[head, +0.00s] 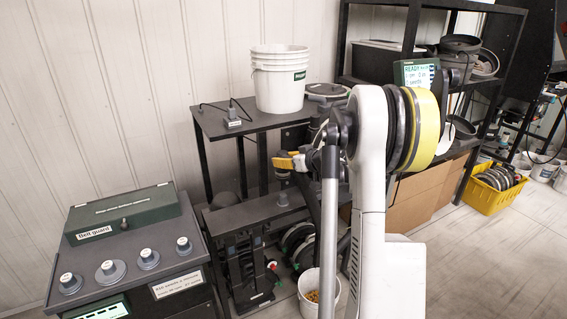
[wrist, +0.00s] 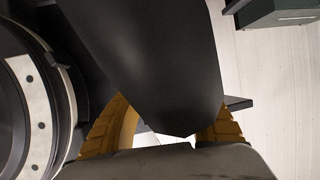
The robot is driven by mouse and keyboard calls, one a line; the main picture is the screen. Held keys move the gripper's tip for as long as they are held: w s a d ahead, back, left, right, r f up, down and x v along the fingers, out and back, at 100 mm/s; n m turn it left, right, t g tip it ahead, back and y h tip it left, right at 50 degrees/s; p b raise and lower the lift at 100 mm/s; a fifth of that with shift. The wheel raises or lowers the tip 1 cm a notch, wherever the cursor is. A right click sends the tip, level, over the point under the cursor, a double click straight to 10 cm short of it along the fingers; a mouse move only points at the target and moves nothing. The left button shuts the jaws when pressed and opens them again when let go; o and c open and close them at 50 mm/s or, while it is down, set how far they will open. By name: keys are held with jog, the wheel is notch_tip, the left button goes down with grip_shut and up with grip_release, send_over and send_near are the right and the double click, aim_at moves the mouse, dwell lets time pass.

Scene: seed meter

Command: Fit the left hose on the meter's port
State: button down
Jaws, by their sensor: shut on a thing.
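My gripper (head: 288,161), with yellow fingers, is in the middle of the head view, above a dark bench bar. In the wrist view its two yellow fingers (wrist: 163,130) stand on either side of a broad, smooth black piece (wrist: 150,55). This piece tapers towards the fingers and looks like the hose, though I cannot be sure. It hides most of the space ahead. A round black body with a pale, dotted ring (wrist: 42,115) is close on the left in the wrist view. It may be the meter. I cannot make out the port or the hose's end.
A dark shelf (head: 212,120) holds a white bucket (head: 280,80) behind my gripper. A control console (head: 128,260) with knobs stands at the left. A small pail (head: 338,292) is on the floor below. A yellow crate (head: 485,199) is far right, with open floor before it.

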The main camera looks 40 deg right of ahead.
aim_at(283, 153)
jog(key=shift+r+p, duration=1.1)
jog(key=shift+r, duration=0.85)
